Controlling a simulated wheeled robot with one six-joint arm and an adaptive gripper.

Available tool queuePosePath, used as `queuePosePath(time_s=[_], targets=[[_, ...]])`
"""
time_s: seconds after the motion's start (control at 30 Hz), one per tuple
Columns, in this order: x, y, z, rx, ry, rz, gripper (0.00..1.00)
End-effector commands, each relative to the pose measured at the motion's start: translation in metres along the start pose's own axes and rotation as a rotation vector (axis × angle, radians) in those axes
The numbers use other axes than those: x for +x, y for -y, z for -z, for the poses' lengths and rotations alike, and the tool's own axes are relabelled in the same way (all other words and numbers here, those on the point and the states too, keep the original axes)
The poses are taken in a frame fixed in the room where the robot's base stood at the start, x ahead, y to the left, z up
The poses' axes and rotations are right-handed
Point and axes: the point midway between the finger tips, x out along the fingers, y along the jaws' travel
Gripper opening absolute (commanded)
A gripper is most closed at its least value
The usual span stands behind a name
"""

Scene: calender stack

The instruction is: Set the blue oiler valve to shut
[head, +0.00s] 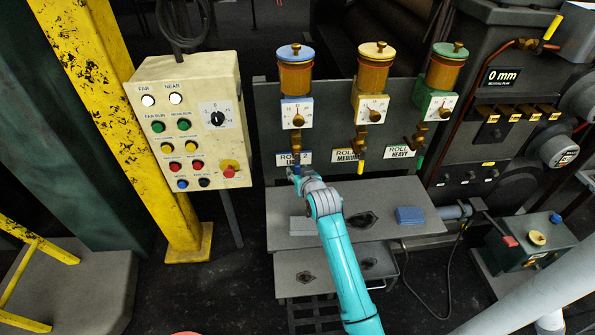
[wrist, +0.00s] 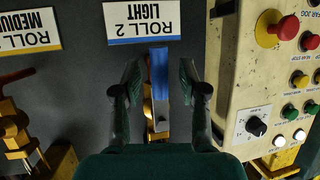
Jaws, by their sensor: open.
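The blue oiler (head: 295,75) is a brass cup with a blue cap above a white dial, on the left of the grey panel. Its valve has a blue lever (wrist: 159,75), which stands in line with the brass valve body in the wrist view. In the head view my arm's end hides most of this lever. My gripper (wrist: 160,80) is open, with one dark finger on each side of the blue lever. Gaps show between fingers and lever; I cannot tell whether they are level with it in depth.
The yellow oiler (head: 375,70) and green oiler (head: 444,68) stand to the right. A cream control box (head: 190,125) with buttons stands to the left, close beside the gripper in the wrist view. A grey shelf (head: 390,227) lies below the panel.

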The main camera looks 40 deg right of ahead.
Motion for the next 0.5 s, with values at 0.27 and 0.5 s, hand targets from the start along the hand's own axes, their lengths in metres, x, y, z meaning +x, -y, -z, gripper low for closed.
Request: queuePosePath(time_s=[0.27,0.5], targets=[[0.0073,0.0001,-0.0003,0.0,0.0,0.0,0.42],[0.007,0.0001,-0.0003,0.0,0.0,0.0,0.15]])
